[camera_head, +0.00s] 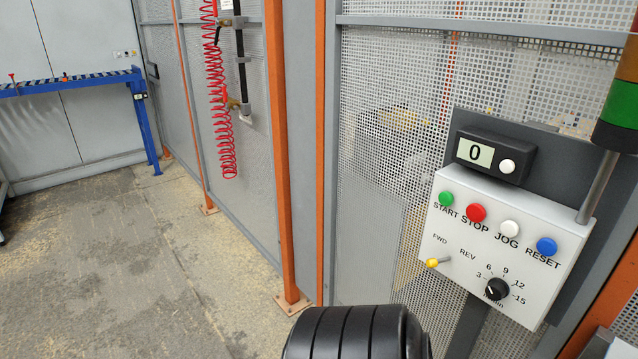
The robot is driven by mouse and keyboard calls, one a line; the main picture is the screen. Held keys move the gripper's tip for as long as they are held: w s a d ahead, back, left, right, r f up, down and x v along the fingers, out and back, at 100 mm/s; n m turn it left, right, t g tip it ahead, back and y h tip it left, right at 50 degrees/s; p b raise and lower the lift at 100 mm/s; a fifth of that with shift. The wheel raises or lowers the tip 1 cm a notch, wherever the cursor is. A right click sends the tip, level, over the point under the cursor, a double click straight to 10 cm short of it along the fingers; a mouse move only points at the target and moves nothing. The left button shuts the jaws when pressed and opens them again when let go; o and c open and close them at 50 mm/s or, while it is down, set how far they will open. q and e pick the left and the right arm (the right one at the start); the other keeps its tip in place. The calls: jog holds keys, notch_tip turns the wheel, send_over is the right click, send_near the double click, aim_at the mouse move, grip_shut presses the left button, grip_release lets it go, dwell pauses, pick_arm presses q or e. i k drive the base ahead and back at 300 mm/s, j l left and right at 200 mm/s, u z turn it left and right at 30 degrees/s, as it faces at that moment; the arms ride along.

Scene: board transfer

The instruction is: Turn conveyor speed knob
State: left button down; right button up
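The conveyor speed knob (497,289) is a small black dial with a white pointer mark, low on the white control panel (450,240) at the right. Numbers 3, 6, 9, 12 and 15 stand around it, and the pointer is turned to the left side of the scale. The display (474,152) above the panel reads 0. Neither gripper shows in this view, and nothing touches the knob.
Mesh fencing (390,160) with orange posts runs behind. The concrete floor (130,270) at the left is clear.

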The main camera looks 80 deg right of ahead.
aim_at(496, 288)
jog(key=z, duration=3.45)
